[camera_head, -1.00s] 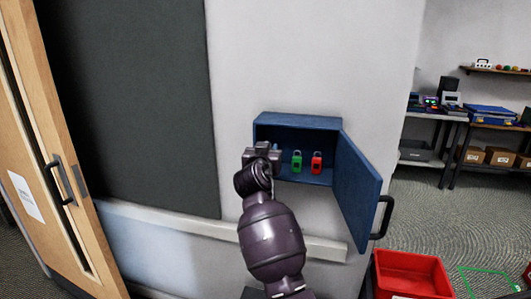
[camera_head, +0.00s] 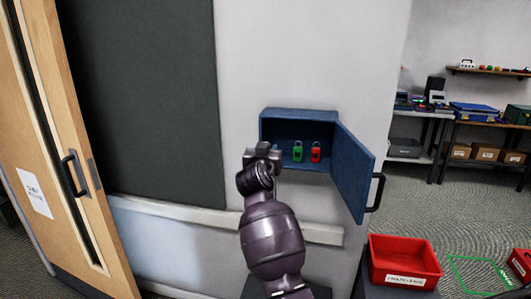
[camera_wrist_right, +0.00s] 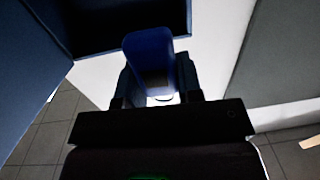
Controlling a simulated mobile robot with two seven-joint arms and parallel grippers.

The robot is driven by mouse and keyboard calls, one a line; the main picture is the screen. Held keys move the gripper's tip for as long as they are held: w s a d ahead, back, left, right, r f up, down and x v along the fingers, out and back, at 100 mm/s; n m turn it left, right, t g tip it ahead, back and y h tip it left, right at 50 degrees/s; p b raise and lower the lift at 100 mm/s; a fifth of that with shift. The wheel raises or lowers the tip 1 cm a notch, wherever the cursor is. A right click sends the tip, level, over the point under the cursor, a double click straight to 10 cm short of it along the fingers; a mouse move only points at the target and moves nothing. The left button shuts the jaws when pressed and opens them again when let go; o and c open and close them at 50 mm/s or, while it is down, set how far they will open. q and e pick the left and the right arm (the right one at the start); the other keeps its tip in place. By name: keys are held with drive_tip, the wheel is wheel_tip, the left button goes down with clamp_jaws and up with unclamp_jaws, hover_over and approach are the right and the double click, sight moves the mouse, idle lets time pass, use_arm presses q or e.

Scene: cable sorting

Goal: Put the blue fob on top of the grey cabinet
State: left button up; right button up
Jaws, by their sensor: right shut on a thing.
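The blue fob (camera_wrist_right: 150,52) stands up between the fingers of my right gripper (camera_wrist_right: 155,88) in the right wrist view. The gripper is shut on it. In the head view my right gripper (camera_head: 263,153) is in front of the left edge of the open blue wall cabinet, and the blue fob cannot be made out there. A green fob (camera_head: 298,152) and a red fob (camera_head: 316,152) hang inside the blue cabinet (camera_head: 300,114). I cannot make out a grey cabinet in these frames. My left gripper is not in view.
The blue cabinet's door (camera_head: 352,172) stands open to the right, its handle (camera_head: 376,192) sticking out. A red bin (camera_head: 403,262) is at lower right. A wooden door (camera_head: 75,150) is at the left.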

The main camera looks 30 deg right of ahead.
drive_tip(key=shift+s+a, duration=0.2)
